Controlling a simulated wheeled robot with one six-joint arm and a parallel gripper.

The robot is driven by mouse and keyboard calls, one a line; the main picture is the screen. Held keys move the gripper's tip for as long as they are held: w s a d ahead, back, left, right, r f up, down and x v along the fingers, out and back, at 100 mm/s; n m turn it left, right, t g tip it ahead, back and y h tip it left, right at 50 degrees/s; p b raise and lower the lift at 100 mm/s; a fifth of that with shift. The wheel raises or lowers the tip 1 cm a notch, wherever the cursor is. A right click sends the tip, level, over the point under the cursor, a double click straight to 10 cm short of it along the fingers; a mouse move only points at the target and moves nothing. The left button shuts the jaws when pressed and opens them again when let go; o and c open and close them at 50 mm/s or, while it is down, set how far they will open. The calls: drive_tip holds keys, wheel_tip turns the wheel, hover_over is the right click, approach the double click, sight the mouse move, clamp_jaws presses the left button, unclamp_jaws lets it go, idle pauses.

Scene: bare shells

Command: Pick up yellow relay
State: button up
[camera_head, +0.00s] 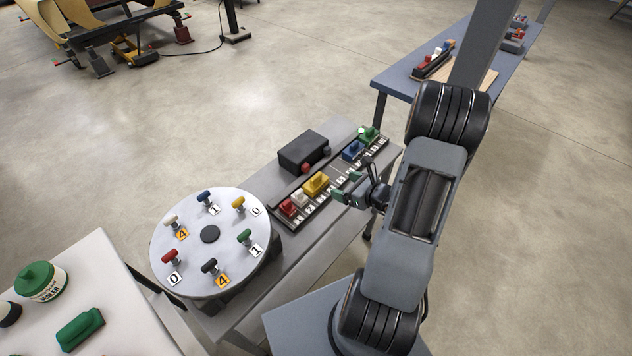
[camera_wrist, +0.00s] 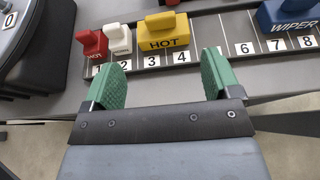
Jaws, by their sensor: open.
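The yellow relay (camera_head: 316,184) sits in the numbered rail on the grey table. In the wrist view the yellow relay (camera_wrist: 163,36) is marked HOT and stands above labels 3 and 4. My gripper (camera_head: 347,189) has green fingers and is open and empty. In the wrist view my gripper (camera_wrist: 164,75) points toward the rail, with the yellow relay ahead of the gap between its fingers and apart from them. The left fingertip is close below label 2.
A white relay (camera_wrist: 119,39) and a red relay (camera_wrist: 92,43) stand left of the yellow one. A blue relay (camera_wrist: 289,14) marked WIPER stands to the right, past empty slots. A black box (camera_head: 303,151) is behind the rail; a round dial plate (camera_head: 210,262) is at left.

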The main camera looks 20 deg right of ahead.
drive_tip(key=p, duration=0.1)
approach(315, 176)
drive_tip(key=x, duration=0.3)
drive_tip(key=shift+w, duration=0.15)
drive_tip(key=shift+p+x, duration=0.8)
drive_tip(key=shift+x, duration=1.65)
drive_tip(key=shift+f, duration=0.15)
drive_tip(key=c, duration=1)
drive_tip(key=shift+c, duration=0.4)
